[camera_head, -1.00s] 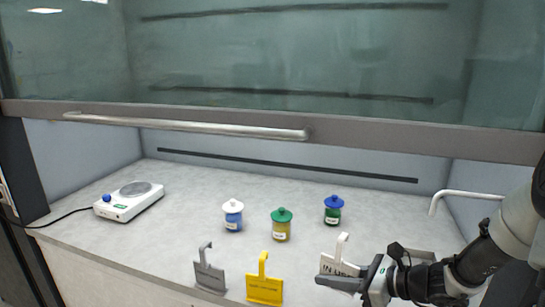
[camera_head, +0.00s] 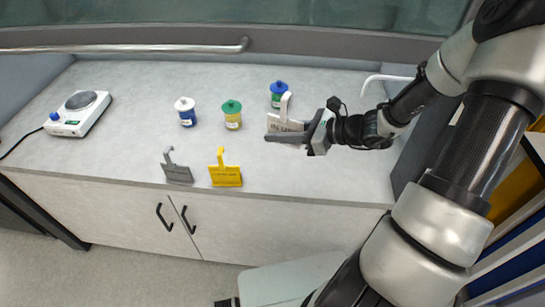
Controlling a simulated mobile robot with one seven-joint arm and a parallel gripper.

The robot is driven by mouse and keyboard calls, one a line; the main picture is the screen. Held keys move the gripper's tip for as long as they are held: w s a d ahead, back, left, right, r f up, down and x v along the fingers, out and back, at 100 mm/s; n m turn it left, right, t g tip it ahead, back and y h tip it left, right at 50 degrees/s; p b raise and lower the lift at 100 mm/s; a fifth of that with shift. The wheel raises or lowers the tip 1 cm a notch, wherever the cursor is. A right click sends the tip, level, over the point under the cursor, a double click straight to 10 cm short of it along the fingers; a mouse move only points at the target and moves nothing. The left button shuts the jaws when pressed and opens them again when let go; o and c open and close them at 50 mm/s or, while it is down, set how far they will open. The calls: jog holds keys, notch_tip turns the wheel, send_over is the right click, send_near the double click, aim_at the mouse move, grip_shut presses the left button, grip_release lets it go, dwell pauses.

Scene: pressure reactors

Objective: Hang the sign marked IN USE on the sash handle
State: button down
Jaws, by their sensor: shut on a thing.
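The white sign (camera_head: 284,124) with a hook at its top and dark lettering that starts with IN is held upright above the right part of the worktop. My gripper (camera_head: 284,137) is shut on its lower part, and a dark finger covers its bottom edge. The sash handle (camera_head: 120,49) is a long silver bar along the lower edge of the sash, at the upper left. The sign is apart from it, lower and to the right of its right end. A grey sign (camera_head: 178,174) and a yellow sign (camera_head: 226,177) stand near the worktop's front edge.
Small bottles with white (camera_head: 186,112), green (camera_head: 232,115) and blue (camera_head: 279,95) lids stand mid-worktop, the blue-lidded one close behind the held sign. A white hotplate (camera_head: 77,114) is at the left. A pale bent pipe (camera_head: 385,79) is at the right. The worktop's left middle is clear.

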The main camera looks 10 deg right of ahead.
aim_at(275, 188)
notch_tip(275, 188, down, 8)
jog(key=s+a+n+g+y+b, duration=0.1)
jog(key=s+n+g+b, duration=0.1)
jog(key=b, duration=1.6)
jog(key=shift+s+a+n+g+y, duration=0.2)
jog(key=shift+s+n+g+y, duration=0.2)
jog(key=shift+n+g, duration=0.55)
jog(key=shift+r, duration=0.1)
notch_tip(275, 188, down, 10)
jog(key=shift+r+b, duration=0.15)
jog(key=shift+b, duration=1.05)
jog(key=c, duration=1.5)
grip_release()
jog(key=shift+f, duration=0.2)
